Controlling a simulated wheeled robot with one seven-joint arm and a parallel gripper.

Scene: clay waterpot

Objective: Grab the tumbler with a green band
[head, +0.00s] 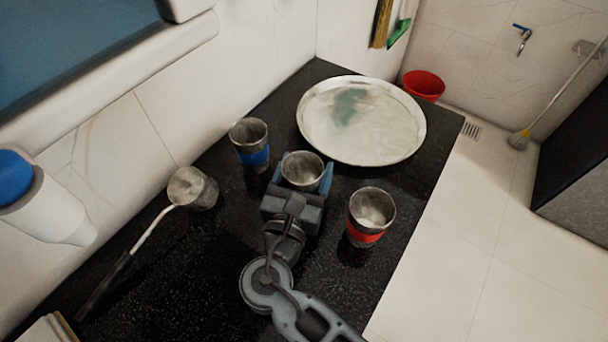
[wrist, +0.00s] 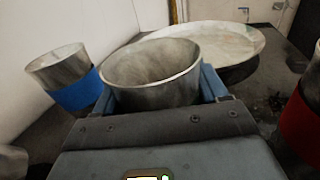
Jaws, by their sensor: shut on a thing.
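A grey metal tumbler (head: 303,167) is held between the two blue-grey fingers of my gripper (head: 306,172), in the middle of the black counter. In the wrist view the held tumbler (wrist: 152,76) shows its open rim and upper wall, upright between the fingers. Its lower part and any band are hidden by my gripper, so I cannot tell the band's colour. I cannot tell whether its base touches the counter. A tumbler with a blue band (head: 252,145) stands behind left, and a tumbler with a red band (head: 369,217) stands to the right.
A large round metal tray (head: 385,121) lies behind the tumblers. A long-handled metal ladle (head: 192,190) lies at the left, near the wall. A white bottle with a blue cap (head: 46,205) is at the far left. The counter's right edge (head: 419,223) drops to a pale floor.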

